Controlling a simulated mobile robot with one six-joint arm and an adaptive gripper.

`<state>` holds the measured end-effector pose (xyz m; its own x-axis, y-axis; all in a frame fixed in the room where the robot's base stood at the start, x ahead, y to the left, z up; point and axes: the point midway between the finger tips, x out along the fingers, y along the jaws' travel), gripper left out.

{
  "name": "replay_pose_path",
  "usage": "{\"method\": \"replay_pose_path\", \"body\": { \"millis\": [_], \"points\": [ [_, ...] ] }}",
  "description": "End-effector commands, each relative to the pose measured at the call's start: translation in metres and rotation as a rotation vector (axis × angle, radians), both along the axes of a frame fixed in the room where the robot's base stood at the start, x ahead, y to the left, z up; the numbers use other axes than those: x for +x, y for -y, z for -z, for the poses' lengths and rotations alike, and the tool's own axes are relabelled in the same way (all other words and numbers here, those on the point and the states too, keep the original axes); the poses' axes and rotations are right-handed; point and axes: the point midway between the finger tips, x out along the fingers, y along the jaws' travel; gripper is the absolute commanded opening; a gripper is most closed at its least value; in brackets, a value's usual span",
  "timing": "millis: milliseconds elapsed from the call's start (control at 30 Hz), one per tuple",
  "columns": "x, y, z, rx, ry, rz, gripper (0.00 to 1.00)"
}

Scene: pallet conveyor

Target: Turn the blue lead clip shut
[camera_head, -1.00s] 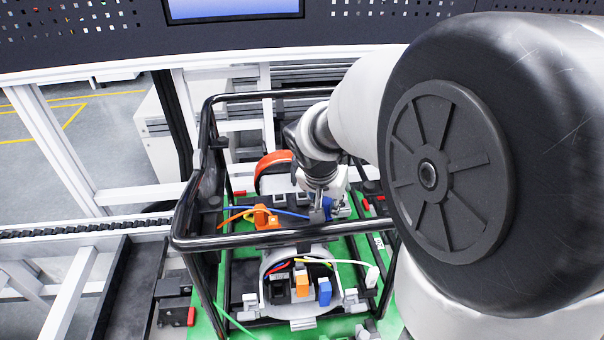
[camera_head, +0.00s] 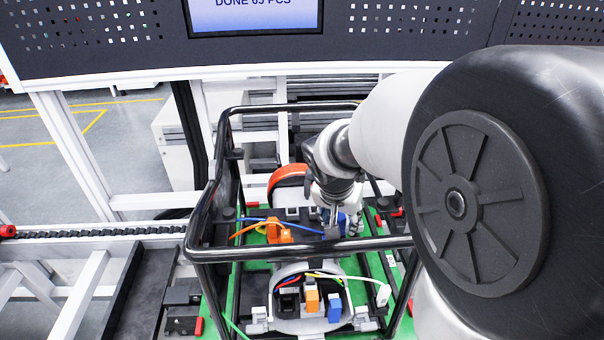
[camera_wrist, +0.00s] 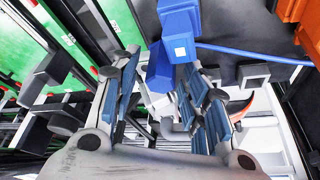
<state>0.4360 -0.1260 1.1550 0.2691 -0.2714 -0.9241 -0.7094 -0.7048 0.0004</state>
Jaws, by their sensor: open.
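The blue lead clip (camera_wrist: 181,38) is at the top middle of the wrist view, with a blue wire (camera_wrist: 250,54) running right from it. A blue block-like part (camera_wrist: 160,66) sticks out from it towards my fingers. My gripper (camera_wrist: 163,78) is open, and this blue part shows between its fingertips; I cannot tell whether they touch it. In the head view my gripper (camera_head: 335,212) points down at the blue clip (camera_head: 333,231), which it partly hides.
An orange clip (camera_head: 279,231) with an orange wire stands left of the blue one. The black tube frame (camera_head: 300,246) surrounds the fixture, its front bar crossing before my gripper. A round housing (camera_head: 290,324) with orange and blue connectors sits nearer. A red-orange ring (camera_head: 288,173) lies behind.

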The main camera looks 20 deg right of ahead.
Motion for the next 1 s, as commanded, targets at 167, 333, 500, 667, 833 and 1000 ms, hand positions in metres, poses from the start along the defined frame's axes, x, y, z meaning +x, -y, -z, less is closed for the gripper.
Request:
{"method": "replay_pose_path", "body": {
  "millis": [167, 333, 500, 667, 833, 1000],
  "points": [
    [-0.003, -0.004, -0.016, -0.002, 0.005, -0.001, 0.42],
    [-0.013, -0.014, -0.049, -0.001, 0.007, -0.003, 0.42],
    [-0.022, -0.024, -0.081, 0.0, 0.007, -0.002, 0.42],
    [-0.029, -0.03, -0.102, 0.0, 0.002, -0.002, 0.42],
    [-0.032, -0.033, -0.11, 0.0, 0.001, -0.001, 0.42],
    [-0.032, -0.033, -0.111, 0.0, 0.0, -0.001, 0.42]
  ]
}}
